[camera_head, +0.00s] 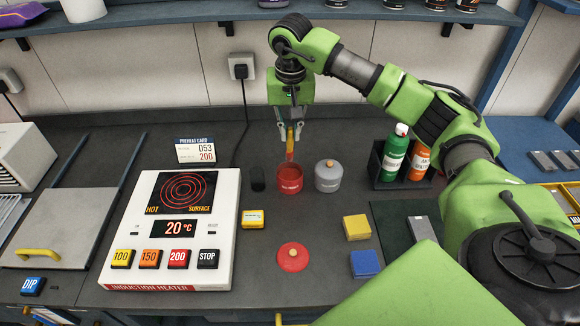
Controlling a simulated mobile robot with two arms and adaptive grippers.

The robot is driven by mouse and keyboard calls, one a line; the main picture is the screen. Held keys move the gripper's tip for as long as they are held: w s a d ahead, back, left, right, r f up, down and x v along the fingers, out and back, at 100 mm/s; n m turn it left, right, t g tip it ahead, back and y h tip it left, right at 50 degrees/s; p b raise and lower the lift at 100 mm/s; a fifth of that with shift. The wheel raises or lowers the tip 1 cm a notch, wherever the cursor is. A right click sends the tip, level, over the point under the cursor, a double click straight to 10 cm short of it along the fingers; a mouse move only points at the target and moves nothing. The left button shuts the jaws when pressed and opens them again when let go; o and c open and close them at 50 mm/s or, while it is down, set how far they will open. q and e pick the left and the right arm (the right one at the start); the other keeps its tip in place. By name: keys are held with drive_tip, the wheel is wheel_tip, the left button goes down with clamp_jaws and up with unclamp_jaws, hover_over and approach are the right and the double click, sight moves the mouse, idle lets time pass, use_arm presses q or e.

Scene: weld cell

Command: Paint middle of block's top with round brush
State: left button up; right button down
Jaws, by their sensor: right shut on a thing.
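My right gripper (290,131) is shut on a brush (290,145) with a yellow-orange handle, held upright over the open red pot (290,181). The brush's lower end reaches the pot's mouth; its tip is hidden, so I cannot tell its shape or whether it touches paint. A red round lid (292,257) lies on the bench in front. A grey metal block (421,229) lies on a dark green mat (391,215) to the right. A yellow block (356,227) and a blue block (365,264) stand left of the mat. My left gripper is out of view.
A lidded grey pot (328,177) stands close right of the red pot, and a small black cylinder (257,179) to its left. A bottle rack (383,178) is behind the mat. The induction heater (222,238) reads 20 °C. A small yellow box (252,219) sits beside it.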

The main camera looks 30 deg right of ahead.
idle(0.5)
wheel_tip(320, 180, up, 4)
drive_tip(key=p, duration=0.3)
idle(0.7)
